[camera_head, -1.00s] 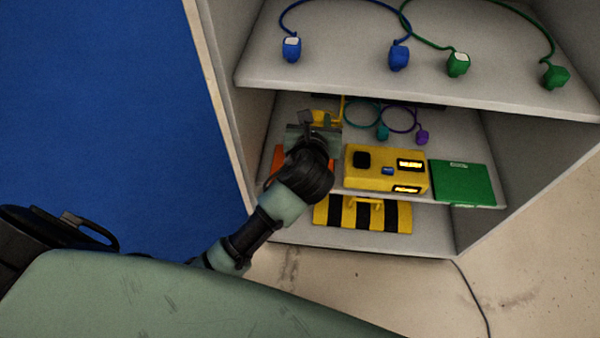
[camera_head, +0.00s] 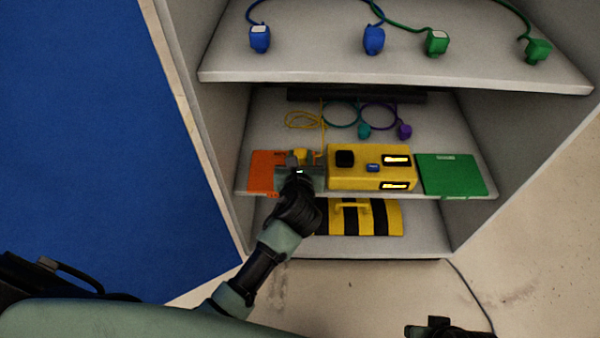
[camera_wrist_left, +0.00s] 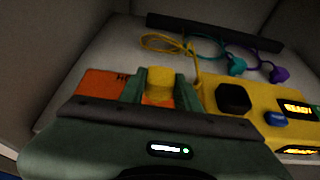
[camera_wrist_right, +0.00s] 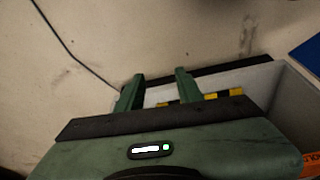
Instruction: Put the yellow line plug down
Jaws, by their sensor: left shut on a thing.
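The yellow line plug (camera_wrist_left: 160,84) is between the fingers of my left gripper (camera_wrist_left: 162,88), which is shut on it. In the head view the plug (camera_head: 301,155) shows just beyond the left gripper (camera_head: 299,160), over the middle shelf, between the orange book and the yellow phone unit. A yellow cord runs from it to a coil (camera_head: 303,120) farther back. Whether the plug touches the shelf is hidden by the gripper. My right gripper (camera_wrist_right: 158,88) is open and empty, low at the right, away from the shelves.
The orange book (camera_head: 262,172) lies left of the left gripper. The yellow phone unit (camera_head: 371,167) stands close on its right, then a green book (camera_head: 450,175). Teal (camera_head: 364,131) and purple (camera_head: 405,131) plugs lie behind. The upper shelf (camera_head: 400,78) hangs above; a striped yellow-black case (camera_head: 360,217) is below.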

